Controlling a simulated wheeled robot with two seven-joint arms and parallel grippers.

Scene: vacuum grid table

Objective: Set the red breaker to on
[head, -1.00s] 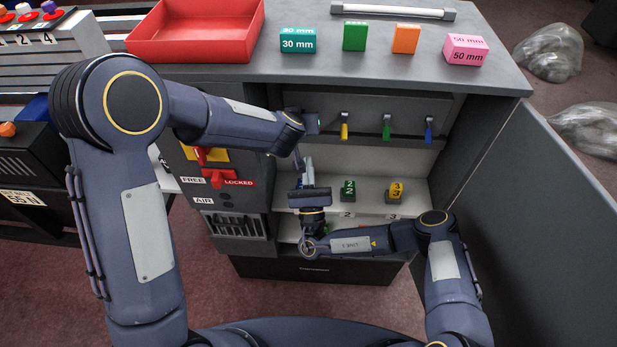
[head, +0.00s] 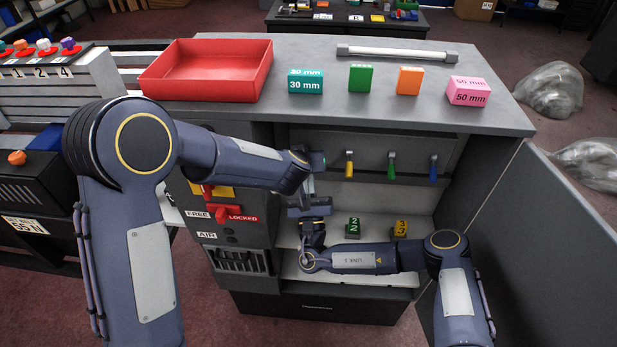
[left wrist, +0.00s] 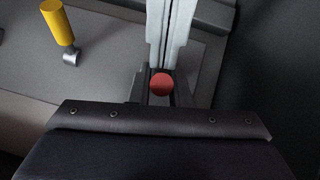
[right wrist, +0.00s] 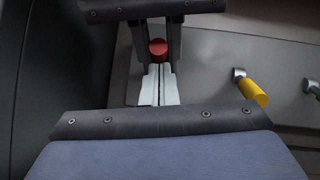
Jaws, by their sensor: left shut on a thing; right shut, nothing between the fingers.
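The red breaker handle shows as a round red end in the left wrist view (left wrist: 162,84) and in the right wrist view (right wrist: 158,49). In the head view it is hidden behind my left arm. My left gripper (right wrist: 156,52) is shut on it, one dark finger on each side. My right gripper (right wrist: 158,84) is shut and empty. Its pale fingertips are close below the red handle; whether they touch it I cannot tell. In the head view my right gripper (head: 307,186) points upward just below my left gripper.
Yellow (head: 349,168), green (head: 391,168) and blue (head: 433,168) handles hang downward to the right on the same panel. Blocks numbered 2 (head: 353,228) and 3 (head: 400,228) stand on the shelf below. A red tray (head: 207,90) and several blocks are on the cabinet top.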

